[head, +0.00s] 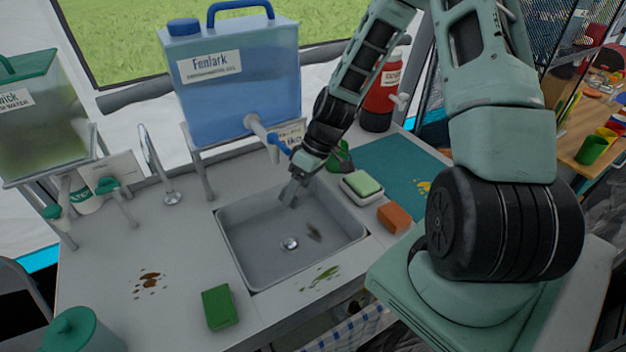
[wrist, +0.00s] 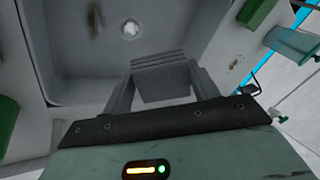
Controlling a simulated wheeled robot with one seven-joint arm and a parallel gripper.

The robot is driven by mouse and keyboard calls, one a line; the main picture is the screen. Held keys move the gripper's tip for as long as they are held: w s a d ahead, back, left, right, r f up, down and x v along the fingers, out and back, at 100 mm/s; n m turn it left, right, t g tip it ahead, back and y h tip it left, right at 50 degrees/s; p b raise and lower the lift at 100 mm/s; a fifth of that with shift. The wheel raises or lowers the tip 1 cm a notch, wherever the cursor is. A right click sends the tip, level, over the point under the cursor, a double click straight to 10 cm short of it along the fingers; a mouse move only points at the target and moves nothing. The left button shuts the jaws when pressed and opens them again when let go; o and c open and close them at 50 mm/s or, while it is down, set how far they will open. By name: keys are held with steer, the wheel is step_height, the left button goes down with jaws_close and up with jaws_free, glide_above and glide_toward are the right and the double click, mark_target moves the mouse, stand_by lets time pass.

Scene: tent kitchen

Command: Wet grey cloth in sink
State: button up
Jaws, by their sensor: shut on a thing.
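My gripper (head: 291,192) points down over the back of the sink (head: 262,262). In the wrist view its two fingers (wrist: 163,88) are shut on a folded grey cloth (wrist: 162,80), which hangs between them over the basin. The cloth is hard to tell from the fingers in the head view. The sink is empty of water as far as I see, with a drain and a dark smear on its floor. A blue water container (head: 240,90) stands behind the sink; its spout with a blue tap handle (head: 279,143) is close beside my gripper, at the upper left.
A green-and-white sponge (head: 362,185) on a dish and an orange block (head: 394,217) lie right of the sink. A green block (head: 219,307) lies front left. Brown spots (head: 150,283) and green smears (head: 320,278) mark the counter. A slim faucet (head: 160,165) stands left.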

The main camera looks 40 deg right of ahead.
steer(key=shift+w+a, duration=0.45)
steer(key=shift+a, duration=0.2)
step_height(320, 180, down, 11)
steer(key=b, duration=0.8)
steer(key=shift+b, duration=0.3)
steer(key=shift+r, duration=0.15)
steer(key=shift+r+p, duration=3.8)
steer(key=shift+r, duration=0.6)
step_height(320, 180, up, 4)
steer(key=p, duration=0.3)
steer(key=shift+p, duration=0.35)
steer(key=shift+r, duration=0.1)
